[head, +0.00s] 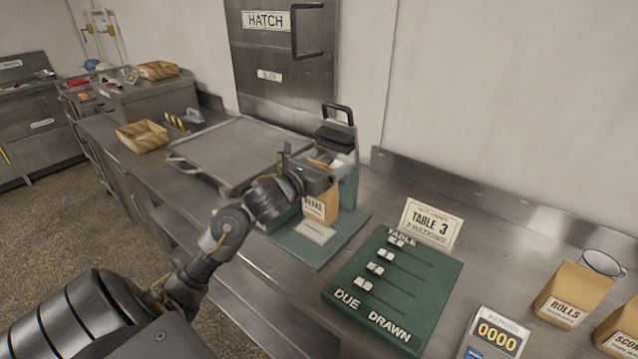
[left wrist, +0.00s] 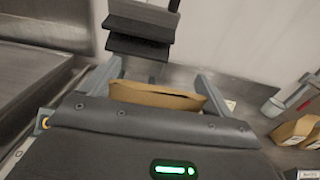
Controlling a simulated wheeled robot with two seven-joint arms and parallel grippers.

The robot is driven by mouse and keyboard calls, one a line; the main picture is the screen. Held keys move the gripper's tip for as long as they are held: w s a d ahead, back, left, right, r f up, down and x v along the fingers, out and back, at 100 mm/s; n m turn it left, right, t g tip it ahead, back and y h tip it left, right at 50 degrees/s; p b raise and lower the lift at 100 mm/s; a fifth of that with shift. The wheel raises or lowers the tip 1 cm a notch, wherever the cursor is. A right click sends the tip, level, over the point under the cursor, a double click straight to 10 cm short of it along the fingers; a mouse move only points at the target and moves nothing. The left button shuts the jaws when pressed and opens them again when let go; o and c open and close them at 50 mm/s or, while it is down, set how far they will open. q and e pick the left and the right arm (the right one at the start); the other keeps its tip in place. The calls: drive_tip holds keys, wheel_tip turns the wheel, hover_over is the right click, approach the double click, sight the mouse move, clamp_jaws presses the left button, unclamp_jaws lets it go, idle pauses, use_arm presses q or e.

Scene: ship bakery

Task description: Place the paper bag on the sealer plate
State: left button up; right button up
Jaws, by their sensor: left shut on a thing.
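A brown paper bag (head: 321,207) with a printed label stands upright at the sealer, under my left gripper. Its folded top (left wrist: 158,97) shows in the left wrist view between the two fingers. My left gripper (head: 322,165) is shut on the bag's top. The sealer (head: 347,175) is a teal machine with a dark head and a black handle, just behind the bag. Its teal plate (head: 338,240) extends forward on the steel counter, with a pale label on it. My gripper hides part of the sealer, and I cannot tell whether the bag's bottom touches the plate. My right gripper is not in view.
A green board with sliders (head: 395,290) and a Table 3 card (head: 431,222) stand to the right. A rolls bag (head: 572,293), a white mug (head: 603,263) and a counter display (head: 495,335) are farther right.

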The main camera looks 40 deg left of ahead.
use_arm(q)
drive_tip(key=w+a+f+p, duration=0.2)
drive_tip(key=a+f+p, duration=0.1)
drive_tip(key=f, duration=0.5)
drive_tip(key=shift+a+f, duration=0.3)
drive_tip(key=shift+a, duration=0.05)
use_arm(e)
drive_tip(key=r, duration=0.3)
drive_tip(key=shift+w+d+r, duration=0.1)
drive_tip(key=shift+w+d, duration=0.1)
use_arm(q)
drive_tip(key=shift+f, duration=0.1)
drive_tip(key=shift+f+b, duration=0.1)
drive_tip(key=shift+b, duration=0.25)
drive_tip(key=o, duration=1.1)
